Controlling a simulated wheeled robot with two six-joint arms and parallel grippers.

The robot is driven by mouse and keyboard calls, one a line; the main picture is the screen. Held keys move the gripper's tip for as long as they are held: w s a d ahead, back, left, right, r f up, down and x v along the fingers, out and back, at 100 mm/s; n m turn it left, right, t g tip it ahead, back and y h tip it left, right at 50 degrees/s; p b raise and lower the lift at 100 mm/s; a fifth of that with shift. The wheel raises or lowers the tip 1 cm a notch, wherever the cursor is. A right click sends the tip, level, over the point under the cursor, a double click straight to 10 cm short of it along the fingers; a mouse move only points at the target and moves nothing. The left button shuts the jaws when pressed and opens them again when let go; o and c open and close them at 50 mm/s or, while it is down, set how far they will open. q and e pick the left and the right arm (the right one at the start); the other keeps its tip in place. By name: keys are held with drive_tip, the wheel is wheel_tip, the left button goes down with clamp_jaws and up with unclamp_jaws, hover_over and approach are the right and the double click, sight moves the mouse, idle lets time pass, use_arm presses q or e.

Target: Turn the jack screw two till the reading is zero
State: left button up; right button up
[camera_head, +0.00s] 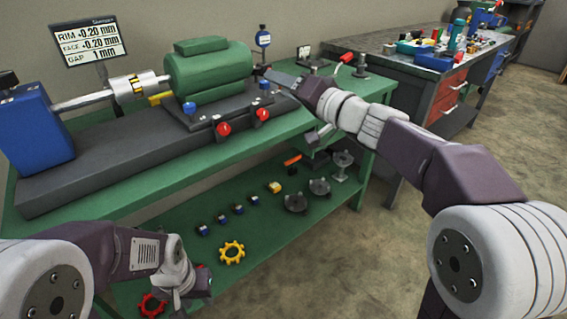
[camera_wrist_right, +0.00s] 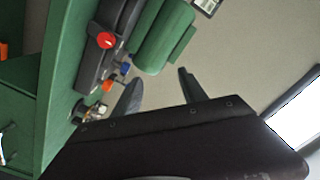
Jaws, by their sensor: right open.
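The display panel (camera_head: 88,41) reads RIM -0.20 mm, FACE -0.20 mm and GAP 1 mm. The green motor (camera_head: 208,68) sits on a dark base at the bench's middle. Two red-knobbed screws (camera_head: 223,129) (camera_head: 262,114) stick out of the base's front side; blue-topped screws (camera_head: 190,108) (camera_head: 264,85) stand near its feet. Which one is jack screw two is not labelled. My right gripper (camera_head: 268,73) is open and empty by the motor's right end. In the right wrist view its fingers (camera_wrist_right: 160,88) stand apart near a blue screw (camera_wrist_right: 124,69). My left gripper (camera_head: 192,291) hangs low at the front; its jaws are unclear.
A blue block (camera_head: 35,125) with a shaft stands at the bench's left. A dial gauge (camera_head: 263,39) stands behind the motor's right end. The lower shelf (camera_head: 262,239) holds small parts and a yellow gear (camera_head: 232,252). A cluttered workbench (camera_head: 400,66) stands behind right.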

drive_tip(key=b, duration=0.8)
approach(264, 116)
drive_tip(key=p+x, duration=0.1)
drive_tip(key=x, duration=0.8)
drive_tip(key=shift+w+a, duration=0.15)
drive_tip(key=shift+w, duration=0.1)
use_arm(q)
wheel_tip(264, 116, down, 11)
drive_tip(key=shift+d, duration=0.2)
drive_tip(key=shift+f, duration=0.1)
use_arm(e)
clamp_jaws()
